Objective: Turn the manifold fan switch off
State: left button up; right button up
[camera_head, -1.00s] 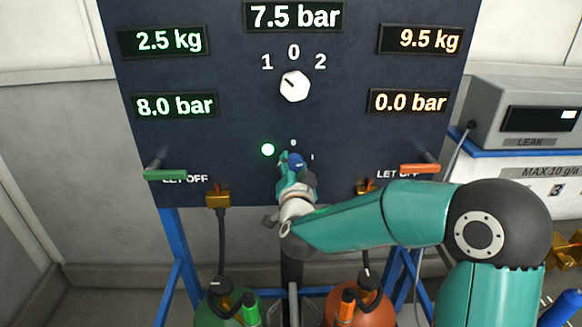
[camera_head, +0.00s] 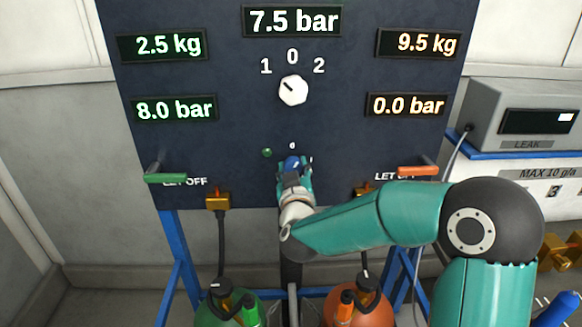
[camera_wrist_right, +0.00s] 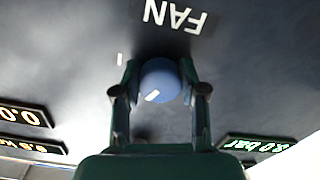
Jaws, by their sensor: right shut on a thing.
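The manifold fan switch is a small blue knob (camera_head: 292,163) low on the dark panel (camera_head: 340,140), below a "0" mark. My right gripper (camera_head: 293,173) is at the knob and shut on it. In the right wrist view the blue knob (camera_wrist_right: 160,82) sits between the two fingers of the right gripper (camera_wrist_right: 160,90), with a white pointer line on its face and the word FAN behind it. The small round lamp (camera_head: 266,153) left of the knob is dark green and unlit. My left gripper is not in view.
A white selector knob (camera_head: 293,90) marked 1, 0, 2 is higher on the panel. A green lever (camera_head: 166,178) and an orange lever (camera_head: 418,171) stick out at the sides. Green (camera_head: 228,312) and orange (camera_head: 360,308) cylinders stand below. A grey leak detector (camera_head: 520,115) is at the right.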

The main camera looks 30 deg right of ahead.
jog(key=n, duration=0.2)
jog(key=n+p, duration=0.1)
jog(key=n, duration=0.2)
jog(key=shift+r+n+p, duration=0.25)
jog(key=shift+n+p, duration=0.05)
jog(key=shift+n, duration=0.1)
jog(key=shift+a, duration=0.1)
jog(key=o, duration=0.9)
jog(key=shift+w, duration=0.1)
jog(key=shift+c, duration=0.2)
jog(key=shift+o, duration=1.4)
jog(key=shift+f, duration=0.15)
jog(key=v, duration=1.2)
